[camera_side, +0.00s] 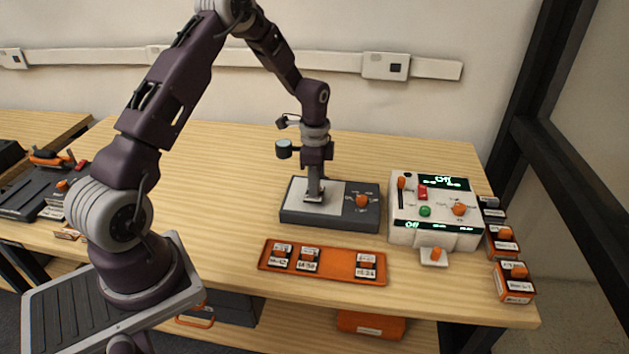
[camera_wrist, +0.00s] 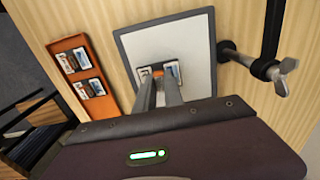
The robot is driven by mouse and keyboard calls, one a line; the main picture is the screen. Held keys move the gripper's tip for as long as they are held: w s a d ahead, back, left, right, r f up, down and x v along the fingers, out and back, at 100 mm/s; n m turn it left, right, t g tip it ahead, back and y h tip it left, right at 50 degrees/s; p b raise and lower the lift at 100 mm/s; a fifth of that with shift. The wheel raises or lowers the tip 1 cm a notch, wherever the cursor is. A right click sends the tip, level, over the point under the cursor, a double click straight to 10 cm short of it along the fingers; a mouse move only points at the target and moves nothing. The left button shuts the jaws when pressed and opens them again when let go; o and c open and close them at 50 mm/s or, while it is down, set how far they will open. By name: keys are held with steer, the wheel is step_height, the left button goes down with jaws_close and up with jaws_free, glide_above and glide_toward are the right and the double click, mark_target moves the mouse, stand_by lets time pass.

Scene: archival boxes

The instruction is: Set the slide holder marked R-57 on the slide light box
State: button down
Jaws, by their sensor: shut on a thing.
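My gripper (camera_side: 315,193) points straight down over the pale panel of the slide light box (camera_side: 296,212) and is shut on a small slide holder (camera_side: 314,198). The holder has an orange grip and whitish label; its marking is too small to read. It is at the panel surface, but I cannot tell whether it bears its weight there. In the wrist view the held holder (camera_wrist: 173,70) is between the fingertips (camera_wrist: 158,78), over the light box panel (camera_wrist: 190,45), partly hidden by the fingers.
An orange tray (camera_side: 335,267) in front of the light box holds three similar slide holders, with a gap between the middle and right ones. A white control unit (camera_side: 436,215) stands to the right. Orange-ended boxes (camera_side: 513,283) line the right table edge. The table behind is clear.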

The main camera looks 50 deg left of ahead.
steer(key=shift+f, duration=0.3)
steer(key=shift+f, duration=0.1)
steer(key=shift+f, duration=0.3)
stand_by(0.3)
steer(key=c, duration=1.4)
jaws_free()
steer(key=shift+o, duration=0.2)
